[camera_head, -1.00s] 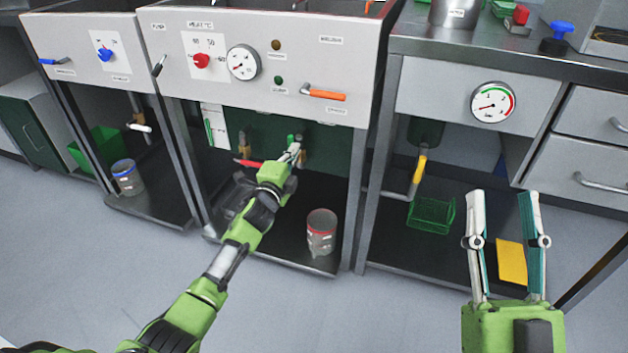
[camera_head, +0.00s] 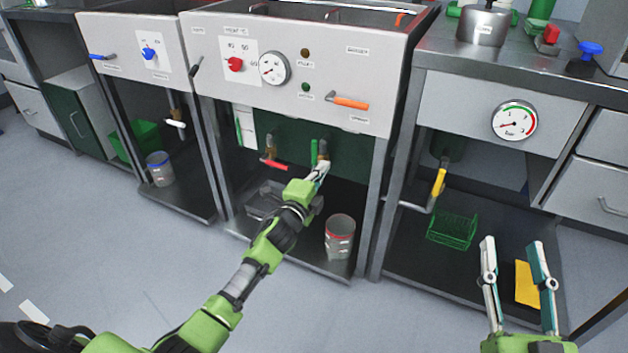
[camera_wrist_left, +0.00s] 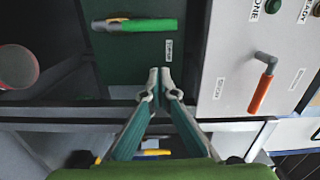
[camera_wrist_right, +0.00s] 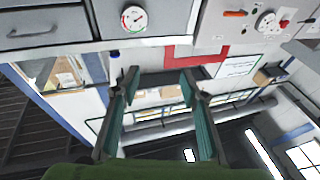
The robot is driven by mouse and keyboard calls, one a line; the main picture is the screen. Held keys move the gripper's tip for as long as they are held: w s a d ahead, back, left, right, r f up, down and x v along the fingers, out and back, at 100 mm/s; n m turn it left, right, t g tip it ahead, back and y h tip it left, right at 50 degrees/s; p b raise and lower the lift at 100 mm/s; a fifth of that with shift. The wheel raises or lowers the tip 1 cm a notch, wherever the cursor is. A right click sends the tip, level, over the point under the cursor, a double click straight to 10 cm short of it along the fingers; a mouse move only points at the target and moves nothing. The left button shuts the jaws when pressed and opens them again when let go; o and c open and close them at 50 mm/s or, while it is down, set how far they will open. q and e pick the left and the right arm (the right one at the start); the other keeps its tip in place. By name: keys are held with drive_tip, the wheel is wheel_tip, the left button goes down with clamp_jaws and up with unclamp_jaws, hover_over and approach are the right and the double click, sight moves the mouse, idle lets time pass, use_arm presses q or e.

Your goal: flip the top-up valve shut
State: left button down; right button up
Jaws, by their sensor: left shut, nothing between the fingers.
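A green valve lever (camera_head: 314,152) stands upright on the dark green panel under the middle unit. It shows large in the left wrist view (camera_wrist_left: 140,25), with a small label (camera_wrist_left: 168,49) that I cannot read clearly. A red lever (camera_head: 273,164) is left of it in the head view. I cannot confirm from the labels which is the top-up valve. My left gripper (camera_head: 322,168) is shut and empty, just below the green lever; the left wrist view (camera_wrist_left: 160,76) shows a gap between tips and lever. My right gripper (camera_head: 514,243) is open and empty at the right.
An orange lever (camera_head: 350,103) sits on the front panel above. A grey can with a red rim (camera_head: 339,238) stands on the lower shelf. A yellow-handled valve (camera_head: 438,183) and green basket (camera_head: 452,231) are in the right bay. Metal legs border the bays.

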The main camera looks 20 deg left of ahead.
use_arm(q)
drive_tip(key=shift+s+p, duration=0.7)
drive_tip(key=shift+s, duration=2.3)
use_arm(e)
wheel_tip(320, 180, down, 9)
drive_tip(key=d+g+h, duration=0.1)
drive_tip(key=g, duration=0.3)
drive_tip(key=shift+r, duration=0.2)
